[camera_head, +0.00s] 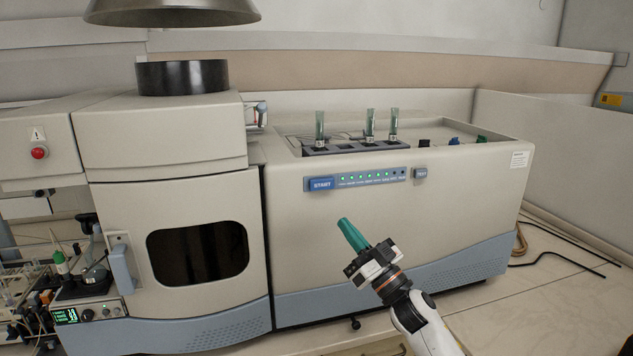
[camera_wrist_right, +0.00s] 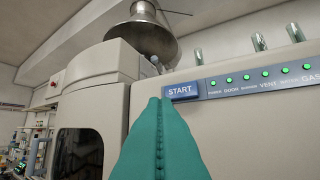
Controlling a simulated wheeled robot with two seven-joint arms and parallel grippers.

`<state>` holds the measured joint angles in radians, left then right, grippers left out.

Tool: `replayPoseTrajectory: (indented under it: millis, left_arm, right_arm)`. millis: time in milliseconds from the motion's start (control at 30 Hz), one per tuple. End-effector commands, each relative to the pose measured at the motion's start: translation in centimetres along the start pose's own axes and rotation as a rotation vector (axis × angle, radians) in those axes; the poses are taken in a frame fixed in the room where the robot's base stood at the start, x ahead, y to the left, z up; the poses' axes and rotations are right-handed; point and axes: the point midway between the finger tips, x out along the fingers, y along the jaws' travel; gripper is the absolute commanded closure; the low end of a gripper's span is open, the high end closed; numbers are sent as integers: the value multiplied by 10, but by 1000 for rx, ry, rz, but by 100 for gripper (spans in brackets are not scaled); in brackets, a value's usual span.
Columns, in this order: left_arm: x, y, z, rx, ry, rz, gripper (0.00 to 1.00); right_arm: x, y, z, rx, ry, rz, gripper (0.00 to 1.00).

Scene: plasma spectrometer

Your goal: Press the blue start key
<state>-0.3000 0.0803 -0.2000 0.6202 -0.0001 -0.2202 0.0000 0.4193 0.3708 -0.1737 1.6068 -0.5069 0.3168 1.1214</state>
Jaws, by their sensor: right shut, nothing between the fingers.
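The blue start key (camera_head: 321,184) is a rectangular key marked START at the left end of a blue panel strip on the spectrometer's front. In the right wrist view the start key (camera_wrist_right: 182,91) is just right of and above the fingertips. My right gripper (camera_head: 344,221) has green fingers that are shut and empty. In the head view its tips are below and slightly right of the key. In the right wrist view the shut fingers (camera_wrist_right: 160,101) point up toward the key's left edge; I see no clear contact. My left gripper is not in view.
Green lights line the panel strip (camera_head: 370,178) right of the key, with a small grey-blue button (camera_head: 420,173) beyond it. Glass tubes (camera_head: 370,124) stand on top. A door handle (camera_head: 122,267) sticks out at the left. The front around the key is clear.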

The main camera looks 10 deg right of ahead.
Motion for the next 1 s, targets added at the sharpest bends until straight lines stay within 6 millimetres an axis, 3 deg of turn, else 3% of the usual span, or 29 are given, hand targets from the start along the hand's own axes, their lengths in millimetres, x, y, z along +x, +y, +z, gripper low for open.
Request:
replayPoseTrajectory:
  millis: [100, 300, 733, 1000]
  left_arm:
    - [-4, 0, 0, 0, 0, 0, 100]
    - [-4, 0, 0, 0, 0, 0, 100]
    - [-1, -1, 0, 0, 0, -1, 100]
    - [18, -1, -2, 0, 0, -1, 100]
  right_arm:
    - [12, 9, 28, -4, -44, 43, 100]
    - [17, 15, 44, -5, -70, 72, 100]
    - [20, 13, 40, -4, -71, 71, 100]
    - [44, -2, 24, -5, -73, 70, 100]
